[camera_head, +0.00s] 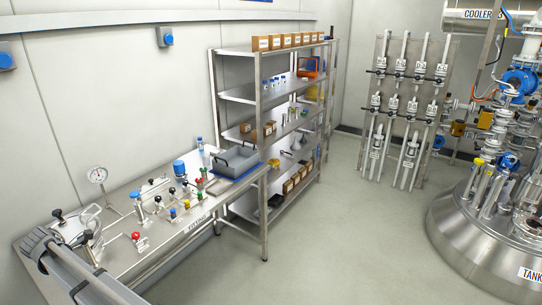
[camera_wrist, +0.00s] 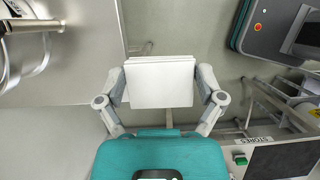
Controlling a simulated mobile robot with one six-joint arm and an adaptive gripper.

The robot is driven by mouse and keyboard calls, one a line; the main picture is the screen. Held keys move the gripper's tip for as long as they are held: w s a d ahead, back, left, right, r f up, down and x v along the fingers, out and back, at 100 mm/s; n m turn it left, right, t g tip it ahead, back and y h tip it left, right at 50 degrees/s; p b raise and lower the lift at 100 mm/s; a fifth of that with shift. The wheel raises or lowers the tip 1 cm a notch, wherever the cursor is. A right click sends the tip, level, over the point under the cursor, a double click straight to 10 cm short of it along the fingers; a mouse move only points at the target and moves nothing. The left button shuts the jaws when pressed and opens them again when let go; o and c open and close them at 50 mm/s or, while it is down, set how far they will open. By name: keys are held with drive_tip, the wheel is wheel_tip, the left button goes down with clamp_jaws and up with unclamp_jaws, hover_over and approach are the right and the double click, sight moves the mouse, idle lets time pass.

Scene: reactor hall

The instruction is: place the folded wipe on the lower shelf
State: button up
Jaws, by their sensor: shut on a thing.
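The folded wipe (camera_wrist: 160,82) is a white, flat, layered rectangle in the wrist view. My gripper (camera_wrist: 161,90) is shut on it, with one grey finger at each side edge. The wipe is held clear, with grey floor and a steel surface behind it. In the head view a steel rack (camera_head: 264,140) stands past the bench. Its lowest shelf (camera_head: 248,208) carries brown boxes and a dark item, with some bare metal at the near end. Which shelf is the task's lower shelf I cannot tell. I cannot make out the wipe in the head view.
A steel bench (camera_head: 160,238) with valves, a gauge (camera_head: 97,176) and a grey bin (camera_head: 236,160) on a blue mat runs up to the rack. A large steel tank (camera_head: 480,245) stands at the right. The floor (camera_head: 350,240) between is clear. The wrist view shows a STORES label (camera_wrist: 255,141).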

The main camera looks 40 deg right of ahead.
drive_tip(key=shift+w+d+f+b, duration=0.1)
drive_tip(key=shift+w+f+b, duration=0.15)
drive_tip(key=shift+f, duration=0.45)
drive_tip(key=shift+s+f+b, duration=0.2)
drive_tip(key=shift+f+b, duration=0.15)
drive_tip(key=shift+b, duration=0.15)
drive_tip(key=s+d+f+b, duration=0.1)
drive_tip(key=d+f+b, duration=0.1)
drive_tip(key=f+b, duration=1.9)
drive_tip(key=s+d+f+b, duration=0.1)
drive_tip(key=d+f+b, duration=0.2)
drive_tip(key=f+b, duration=1.9)
drive_tip(key=shift+s+n, duration=0.15)
drive_tip(key=shift+n, duration=0.25)
drive_tip(key=shift+d, duration=0.1)
